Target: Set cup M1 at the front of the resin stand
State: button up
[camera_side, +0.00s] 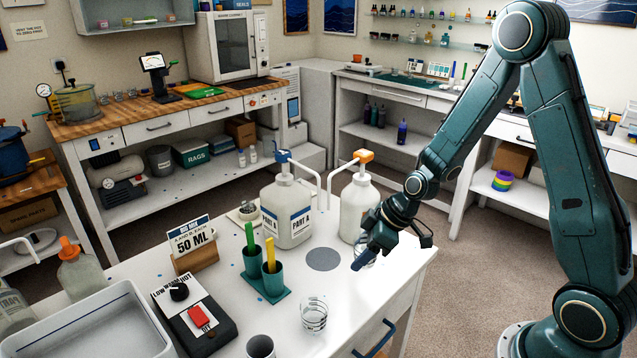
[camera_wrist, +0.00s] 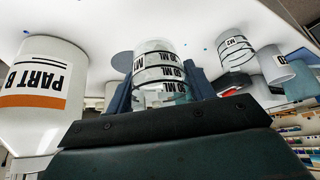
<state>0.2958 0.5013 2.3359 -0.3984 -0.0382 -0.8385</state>
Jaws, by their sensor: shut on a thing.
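My gripper (camera_side: 366,257) is shut on a clear cup, cup M1 (camera_wrist: 160,68), which has dark bands and ML marks. In the wrist view the cup sits between my gripper's two dark fingers (camera_wrist: 162,90). In the side view my gripper hides most of this cup. I cannot tell whether it touches the table. A flat grey disc (camera_side: 323,259) lies on the white table in front of the two pump bottles, left of my gripper. Nothing stands on the disc, which also shows in the wrist view (camera_wrist: 121,62).
The PART A bottle (camera_side: 287,215) and the orange-topped PART B bottle (camera_side: 354,208) stand behind the disc. Clear cup M2 (camera_side: 314,316) stands nearer the front, with a grey cup (camera_side: 260,347) beside it. A teal holder (camera_side: 265,292) with sticks is to the left.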

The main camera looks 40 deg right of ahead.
jog(key=shift+f, duration=1.65)
jog(key=shift+f, duration=1.9)
jog(key=o, duration=0.9)
jog(key=shift+f, duration=0.1)
jog(key=shift+o, duration=0.2)
jog(key=v, duration=1.2)
jog(key=shift+r, duration=0.2)
